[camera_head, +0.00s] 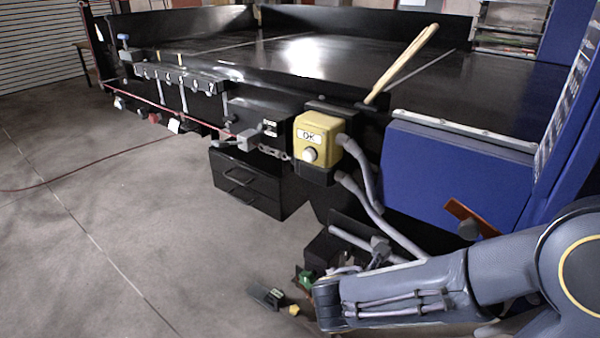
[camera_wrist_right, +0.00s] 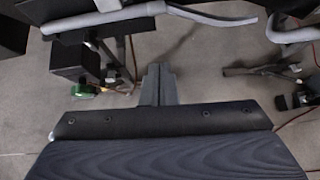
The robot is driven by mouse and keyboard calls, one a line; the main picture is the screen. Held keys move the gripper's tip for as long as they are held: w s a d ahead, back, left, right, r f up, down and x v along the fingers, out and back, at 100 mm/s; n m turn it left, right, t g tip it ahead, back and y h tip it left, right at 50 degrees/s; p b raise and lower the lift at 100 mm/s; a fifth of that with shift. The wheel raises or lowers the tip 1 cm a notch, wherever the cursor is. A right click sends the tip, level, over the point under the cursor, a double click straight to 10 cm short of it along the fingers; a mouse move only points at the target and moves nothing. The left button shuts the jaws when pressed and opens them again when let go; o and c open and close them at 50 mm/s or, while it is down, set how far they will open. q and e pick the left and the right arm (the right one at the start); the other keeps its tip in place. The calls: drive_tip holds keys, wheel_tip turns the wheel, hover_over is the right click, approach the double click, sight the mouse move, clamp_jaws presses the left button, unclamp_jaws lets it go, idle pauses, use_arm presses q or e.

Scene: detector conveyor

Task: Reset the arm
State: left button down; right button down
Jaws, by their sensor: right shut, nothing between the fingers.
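My right arm (camera_head: 420,290) comes in from the right in the head view and reaches low along the front of the conveyor. In the right wrist view my right gripper (camera_wrist_right: 158,72) is shut, with nothing between its fingers. It points out over the grey floor, below grey conduits. In the head view I cannot make out the fingers clearly beyond the end of the forearm. My left arm and left gripper are not in view.
A yellow box with an OK button (camera_head: 320,138) is fixed to the front of the black conveyor (camera_head: 210,58). A blue panel (camera_head: 450,178) stands above my forearm. Grey conduits (camera_head: 360,195) hang close to the arm. A wooden stick (camera_head: 402,62) leans on the conveyor. Floor at left is mostly clear.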

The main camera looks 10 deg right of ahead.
drive_tip(key=s+d+r+m+g+y+p, duration=0.15)
drive_tip(key=s+m+g+y+p, duration=0.35)
drive_tip(key=s+m, duration=0.95)
drive_tip(key=a+r+m+t+y+b, duration=0.1)
drive_tip(key=a+r+m+t+y, duration=0.3)
drive_tip(key=m, duration=0.8)
wheel_tip(320, 180, up, 2)
drive_tip(key=a+y, duration=0.2)
drive_tip(key=shift+s+a+r+m+t+y, duration=0.25)
drive_tip(key=shift+s+m+t+y, duration=0.05)
drive_tip(key=shift+s+m+y, duration=0.1)
drive_tip(key=c, duration=2.2)
unclamp_jaws()
